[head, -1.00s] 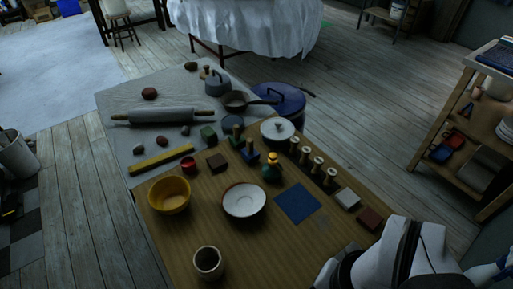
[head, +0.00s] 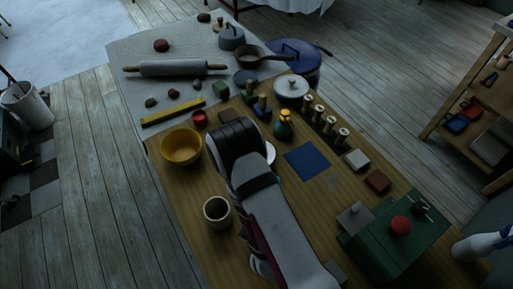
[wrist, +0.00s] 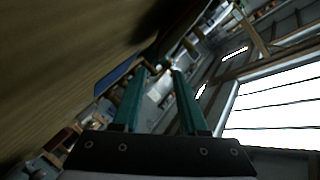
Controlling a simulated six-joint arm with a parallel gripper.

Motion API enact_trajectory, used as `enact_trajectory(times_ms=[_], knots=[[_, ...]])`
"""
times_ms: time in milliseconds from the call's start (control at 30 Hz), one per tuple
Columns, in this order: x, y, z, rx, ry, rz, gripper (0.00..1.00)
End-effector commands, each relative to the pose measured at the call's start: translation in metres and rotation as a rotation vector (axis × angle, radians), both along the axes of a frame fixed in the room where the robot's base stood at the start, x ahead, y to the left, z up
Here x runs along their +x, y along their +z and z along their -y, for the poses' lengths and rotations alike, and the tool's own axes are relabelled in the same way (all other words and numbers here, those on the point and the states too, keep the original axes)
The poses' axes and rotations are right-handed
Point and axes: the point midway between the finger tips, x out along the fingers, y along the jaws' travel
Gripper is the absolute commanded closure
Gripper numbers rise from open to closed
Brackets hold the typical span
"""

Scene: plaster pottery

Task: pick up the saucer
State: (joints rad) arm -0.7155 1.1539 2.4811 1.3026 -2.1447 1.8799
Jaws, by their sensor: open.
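The white saucer (head: 271,153) lies on the wooden table in the head view. My arm covers most of it, and only a thin piece of its right rim shows. My gripper (wrist: 160,76) shows in the wrist view as two green fingers standing apart with nothing held between them. The saucer cannot be made out in the wrist view. In the head view my dark wrist is in front of the saucer's place and the fingers are hidden. I cannot tell how far the fingers are from the saucer.
A yellow bowl (head: 181,147) stands left of my arm and a cup (head: 217,211) stands nearer. A blue square (head: 307,161) lies to the right. A green bottle (head: 283,125) and several wooden-topped pieces stand behind. A green box (head: 394,243) is at front right.

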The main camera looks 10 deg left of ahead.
Motion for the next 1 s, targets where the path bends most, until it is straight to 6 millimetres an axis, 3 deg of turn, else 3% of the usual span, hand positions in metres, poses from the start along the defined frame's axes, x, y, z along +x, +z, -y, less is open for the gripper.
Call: enact_trajectory(times_ms=[333,600,833,1000], knots=[[0.06,-0.015,-0.008,0.002,-0.002,0.002,0.58],[0.068,-0.017,-0.009,-0.002,0.002,0.0,0.58],[0.068,-0.017,-0.009,-0.001,0.001,0.001,0.97],[0.067,-0.017,-0.009,-0.001,0.001,0.001,1.0]])
